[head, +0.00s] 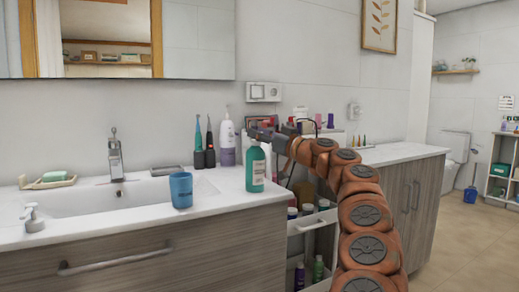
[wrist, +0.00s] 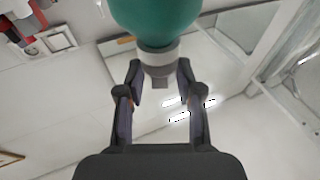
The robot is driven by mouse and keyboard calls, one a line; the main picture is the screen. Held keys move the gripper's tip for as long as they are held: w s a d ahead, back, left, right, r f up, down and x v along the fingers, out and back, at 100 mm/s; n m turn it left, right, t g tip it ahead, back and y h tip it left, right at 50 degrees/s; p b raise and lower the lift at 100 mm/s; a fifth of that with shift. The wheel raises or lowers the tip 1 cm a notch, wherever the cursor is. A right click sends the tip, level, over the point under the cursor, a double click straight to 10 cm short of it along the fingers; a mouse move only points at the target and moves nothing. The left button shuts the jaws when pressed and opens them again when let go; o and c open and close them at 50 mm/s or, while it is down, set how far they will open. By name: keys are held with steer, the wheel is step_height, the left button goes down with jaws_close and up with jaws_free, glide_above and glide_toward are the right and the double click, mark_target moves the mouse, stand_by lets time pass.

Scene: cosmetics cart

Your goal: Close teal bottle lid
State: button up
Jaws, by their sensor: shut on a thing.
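The teal bottle (head: 256,172) stands upright on the white counter near its right end, with a pale label on its front. In the wrist view the bottle (wrist: 156,18) enters from the top, neck pointing down the picture. Its grey-white lid (wrist: 158,57) sits at the neck, between the two fingers. My gripper (wrist: 159,78) is shut on the lid, one dark finger on each side. In the head view my gripper (head: 262,130) is above the bottle top and partly hides the lid. Whether the lid is fully seated cannot be told.
A blue cup (head: 181,190) stands left of the bottle. Two electric toothbrushes (head: 204,145) and a purple-white pump bottle (head: 227,142) stand behind it. The cosmetics cart (head: 317,222) with several bottles is to the right, below counter height.

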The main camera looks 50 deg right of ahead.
steer(key=f+t+b, duration=0.1)
steer(key=b, duration=0.2)
steer(key=shift+s, duration=0.15)
steer(key=shift+t+b, duration=0.6)
steer(key=shift+s+f+t+b, duration=0.1)
steer(key=shift+f+t+b, duration=0.15)
steer(key=shift+t+b, duration=1.1)
steer(key=shift+r+g+b, duration=0.1)
steer(key=shift+g+b, duration=0.35)
steer(key=shift+b, duration=0.1)
steer(key=o, duration=1.2)
steer(key=shift+s+d, duration=0.2)
steer(key=shift+s, duration=0.05)
